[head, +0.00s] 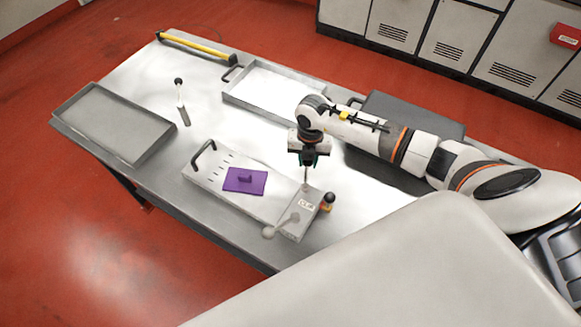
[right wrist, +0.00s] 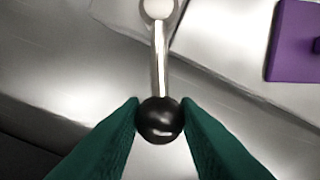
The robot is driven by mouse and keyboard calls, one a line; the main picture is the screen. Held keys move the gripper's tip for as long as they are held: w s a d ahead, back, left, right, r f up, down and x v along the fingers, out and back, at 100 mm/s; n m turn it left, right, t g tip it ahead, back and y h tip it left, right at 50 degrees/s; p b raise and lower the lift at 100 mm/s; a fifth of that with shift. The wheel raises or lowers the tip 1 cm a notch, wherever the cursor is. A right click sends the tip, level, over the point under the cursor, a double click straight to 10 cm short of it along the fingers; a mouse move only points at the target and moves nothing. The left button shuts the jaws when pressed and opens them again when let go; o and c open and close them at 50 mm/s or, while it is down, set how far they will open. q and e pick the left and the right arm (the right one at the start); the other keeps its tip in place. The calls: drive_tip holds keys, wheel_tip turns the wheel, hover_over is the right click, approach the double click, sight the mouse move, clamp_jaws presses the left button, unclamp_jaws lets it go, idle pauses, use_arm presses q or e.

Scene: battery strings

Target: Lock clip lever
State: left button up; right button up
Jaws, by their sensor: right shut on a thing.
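My right gripper (head: 309,162) points down over the near right end of the pale tray fixture. In the right wrist view its green fingers (right wrist: 160,118) are shut on the black ball knob (right wrist: 159,121) of a lever. The lever's bright metal rod (right wrist: 160,60) runs from the knob to a pale round end (right wrist: 158,8). In the head view a thin rod (head: 307,184) shows below the fingers, above a grey block (head: 297,228) with a small label. The knob is hidden there by the gripper. My left gripper is not in view.
A purple plate (head: 245,180) lies on the fixture (head: 213,183). A pale-knobbed handle (head: 281,226) and a dark, red and yellow knob (head: 327,202) are by the block.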

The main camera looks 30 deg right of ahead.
drive_tip(key=shift+s+d+m, duration=0.3)
drive_tip(key=shift+d+m, duration=0.1)
drive_tip(key=shift+m, duration=0.3)
drive_tip(key=shift+p, duration=0.3)
drive_tip(key=shift+s+d+m+p, duration=0.25)
drive_tip(key=shift+m+p, duration=0.1)
drive_tip(key=shift+m, duration=0.15)
drive_tip(key=o, duration=0.9)
drive_tip(key=shift+a, duration=0.1)
